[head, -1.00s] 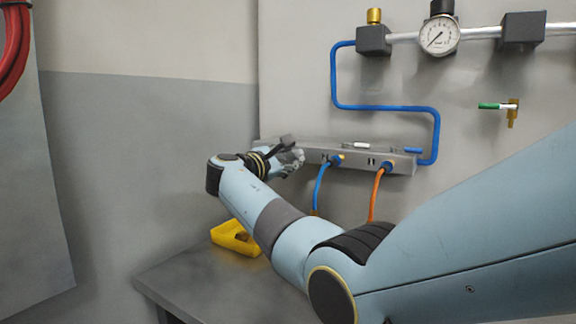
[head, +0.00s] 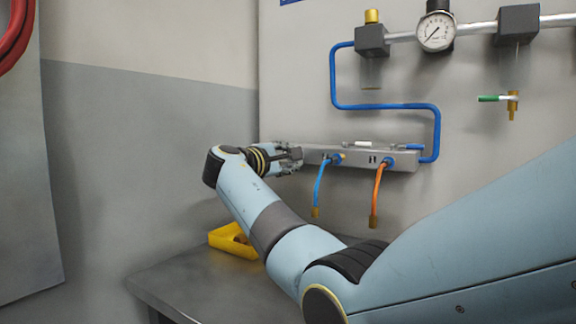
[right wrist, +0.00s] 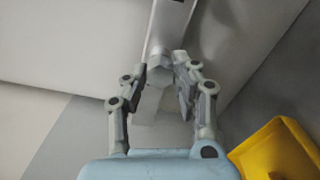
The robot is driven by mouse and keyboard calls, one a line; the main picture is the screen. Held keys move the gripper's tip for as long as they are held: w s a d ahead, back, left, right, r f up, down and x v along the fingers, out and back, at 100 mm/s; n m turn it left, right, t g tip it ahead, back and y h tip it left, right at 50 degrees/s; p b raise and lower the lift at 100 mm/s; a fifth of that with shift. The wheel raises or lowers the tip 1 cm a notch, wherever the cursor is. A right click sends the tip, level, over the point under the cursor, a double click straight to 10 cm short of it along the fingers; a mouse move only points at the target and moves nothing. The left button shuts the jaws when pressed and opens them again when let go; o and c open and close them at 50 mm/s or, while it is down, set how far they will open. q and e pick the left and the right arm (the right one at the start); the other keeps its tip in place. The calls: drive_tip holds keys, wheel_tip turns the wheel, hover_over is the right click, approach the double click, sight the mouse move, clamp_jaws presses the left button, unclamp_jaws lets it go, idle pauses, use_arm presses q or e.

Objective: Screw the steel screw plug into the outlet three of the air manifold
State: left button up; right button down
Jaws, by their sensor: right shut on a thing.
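The grey air manifold (head: 400,160) is a long bar on the wall panel; its end also shows in the right wrist view (right wrist: 173,22). A blue hose (head: 318,190) and an orange hose (head: 378,190) hang from its front. My right gripper (head: 294,158) is at the manifold's left end, covering that part in the head view. In the right wrist view its two fingers (right wrist: 162,82) are closed around a small grey faceted piece, the steel screw plug (right wrist: 158,72), at the manifold's end. I cannot tell whether the plug sits in outlet three. My left gripper is not in view.
A yellow bin (head: 228,243) stands on the grey bench (head: 190,290) below my right arm; it also shows in the right wrist view (right wrist: 275,150). A pressure gauge (head: 436,32), a blue pipe (head: 380,107) and a green-handled valve (head: 512,104) are on the wall above.

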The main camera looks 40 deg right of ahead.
drive_tip(key=m+b, duration=0.3)
drive_tip(key=shift+b, duration=0.4)
idle(0.4)
